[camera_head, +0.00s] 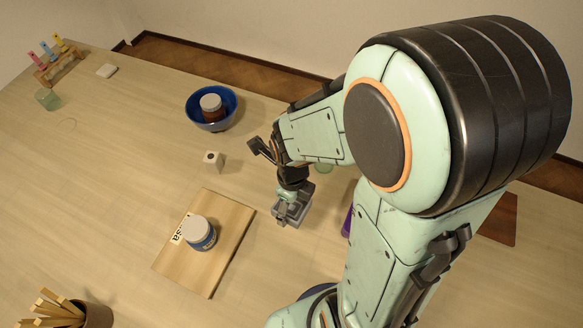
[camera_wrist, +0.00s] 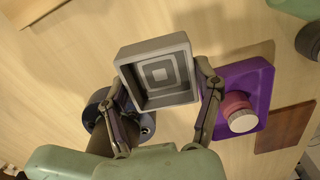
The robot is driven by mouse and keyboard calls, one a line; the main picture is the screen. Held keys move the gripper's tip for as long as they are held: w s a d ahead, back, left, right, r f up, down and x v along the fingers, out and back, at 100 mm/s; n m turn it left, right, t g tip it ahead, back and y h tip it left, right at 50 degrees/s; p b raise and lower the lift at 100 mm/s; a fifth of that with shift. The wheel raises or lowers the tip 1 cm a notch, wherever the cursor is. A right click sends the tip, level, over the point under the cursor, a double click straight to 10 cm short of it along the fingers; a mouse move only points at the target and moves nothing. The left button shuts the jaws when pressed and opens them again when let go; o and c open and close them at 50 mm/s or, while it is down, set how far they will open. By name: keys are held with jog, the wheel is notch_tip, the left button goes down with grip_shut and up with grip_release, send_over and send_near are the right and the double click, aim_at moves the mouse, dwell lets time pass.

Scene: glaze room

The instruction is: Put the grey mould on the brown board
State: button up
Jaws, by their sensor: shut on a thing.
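The grey mould (camera_wrist: 158,72) is a square tray with stepped square rings inside. In the wrist view my gripper (camera_wrist: 162,82) is shut on it, one finger at each side. In the head view my gripper (camera_head: 291,202) and the mould (camera_head: 290,214) are right of the pale wooden board. I cannot tell how high the mould is above the table. The brown board (camera_head: 498,219) is dark reddish brown, at the right, partly hidden behind my arm. It also shows in the wrist view (camera_wrist: 286,127), bare where visible, beyond the purple tray.
A purple tray (camera_wrist: 262,80) with a white-lidded pink jar (camera_wrist: 239,112) lies between the mould and the brown board. A pale wooden board (camera_head: 222,228) holds a blue jar (camera_head: 198,233). A blue bowl (camera_head: 229,117) holding a jar and a small white cube (camera_head: 213,161) stand farther back.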

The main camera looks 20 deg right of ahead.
jog(key=shift+s+r, duration=0.15)
jog(key=shift+s, duration=0.35)
jog(key=shift+w+d+r+m, duration=0.3)
jog(key=shift+w+m, duration=0.05)
jog(key=shift+w, duration=0.25)
jog(key=shift+w+d+r+m, duration=0.25)
jog(key=shift+w+d+m, duration=0.1)
jog(key=shift+w, duration=0.2)
jog(key=d+r+m, duration=0.1)
jog(key=d+m, duration=0.7)
jog(key=d, duration=0.8)
jog(key=s+d+m, duration=0.7)
jog(key=s+d, duration=0.6)
jog(key=s, duration=0.2)
jog(key=w+d+f, duration=0.1)
jog(key=d+f, duration=0.2)
jog(key=d, duration=0.1)
jog(key=w+d+f, duration=0.1)
jog(key=d+f, duration=0.2)
jog(key=d, duration=0.1)
jog(key=w+d+f, duration=0.1)
jog(key=d+f, duration=0.2)
jog(key=d, duration=0.1)
jog(key=shift+w+d+f, duration=0.25)
jog(key=shift+f, duration=0.15)
jog(key=shift+d+f, duration=0.15)
jog(key=shift+f, duration=0.05)
jog(key=shift+w+d+f, duration=0.1)
jog(key=shift+d+f, duration=0.1)
jog(key=shift+f, duration=1.55)
